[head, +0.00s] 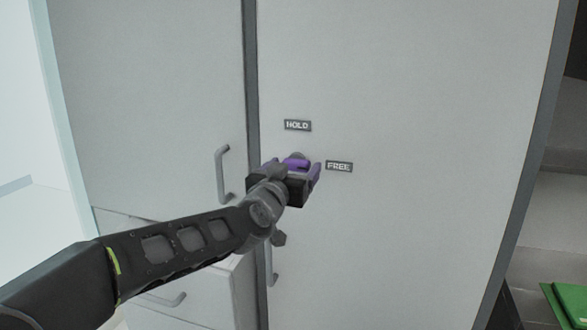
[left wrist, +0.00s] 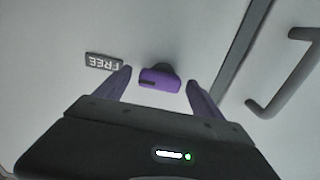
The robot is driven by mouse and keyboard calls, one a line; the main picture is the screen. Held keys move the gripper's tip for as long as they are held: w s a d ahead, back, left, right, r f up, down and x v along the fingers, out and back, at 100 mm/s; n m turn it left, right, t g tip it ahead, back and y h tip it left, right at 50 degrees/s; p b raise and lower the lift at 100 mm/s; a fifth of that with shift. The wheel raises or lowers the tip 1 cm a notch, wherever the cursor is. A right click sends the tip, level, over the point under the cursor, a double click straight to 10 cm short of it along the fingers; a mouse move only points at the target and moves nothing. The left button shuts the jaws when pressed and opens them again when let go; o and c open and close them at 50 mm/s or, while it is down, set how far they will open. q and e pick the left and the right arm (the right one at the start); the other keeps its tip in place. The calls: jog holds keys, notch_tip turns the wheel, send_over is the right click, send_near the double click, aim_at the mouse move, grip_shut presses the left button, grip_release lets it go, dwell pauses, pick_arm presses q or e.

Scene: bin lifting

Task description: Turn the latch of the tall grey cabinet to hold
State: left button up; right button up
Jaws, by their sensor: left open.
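The tall grey cabinet (head: 420,120) fills most of the head view. Its latch is a small purple bar (head: 296,163) on a grey round base, partly hidden by my gripper. In the left wrist view the latch (left wrist: 161,79) lies roughly level, with a dark mark at its end nearer the FREE label (left wrist: 103,61). The HOLD label (head: 297,125) is above the latch, and the FREE label (head: 339,166) is to its right. My left gripper (head: 296,168) is open, its purple fingers on either side of the latch with gaps visible. My right gripper is not in view.
A grey door handle (head: 222,174) is just left of my gripper and also shows in the left wrist view (left wrist: 285,75). Lower drawers (head: 175,300) are at the bottom left. A green object (head: 568,300) is at the lower right.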

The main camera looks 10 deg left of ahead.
pick_arm(q)
jog(key=shift+c, duration=0.2)
jog(key=c, duration=1.3)
